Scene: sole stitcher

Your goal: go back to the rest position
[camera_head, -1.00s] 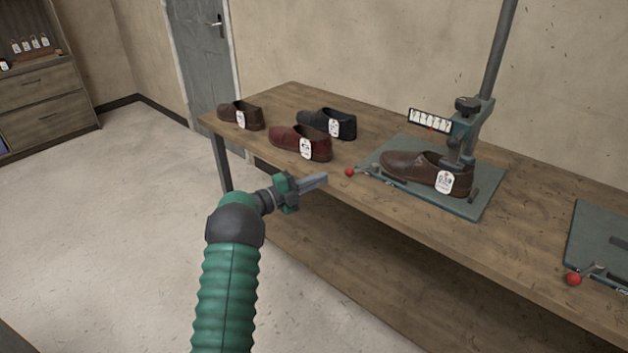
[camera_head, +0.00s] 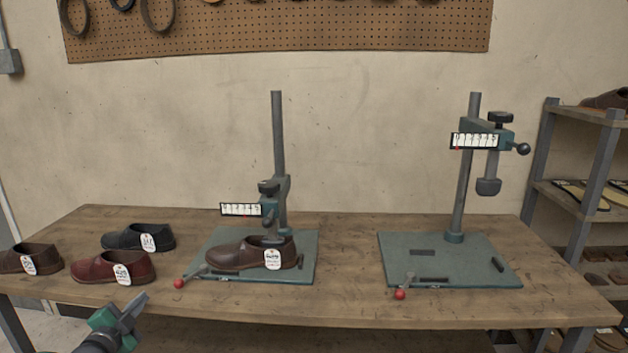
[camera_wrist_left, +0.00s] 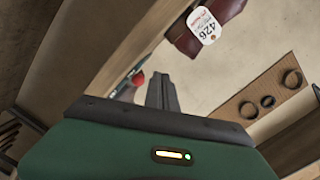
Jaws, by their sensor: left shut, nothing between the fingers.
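My left gripper (camera_head: 132,308) is at the lower left of the head view, in front of the bench's front edge and below the red shoe. Its fingers are together with nothing between them. In the left wrist view the closed fingers (camera_wrist_left: 162,92) point away from the green wrist housing. My right gripper is not in view.
The wooden bench (camera_head: 345,236) carries a dark brown shoe (camera_head: 232,254) in the left stitcher (camera_head: 308,262). The right stitcher (camera_head: 460,268) has no shoe. A red shoe (camera_head: 95,267), a black shoe (camera_head: 125,238) and a brown shoe (camera_head: 18,259) stand at left.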

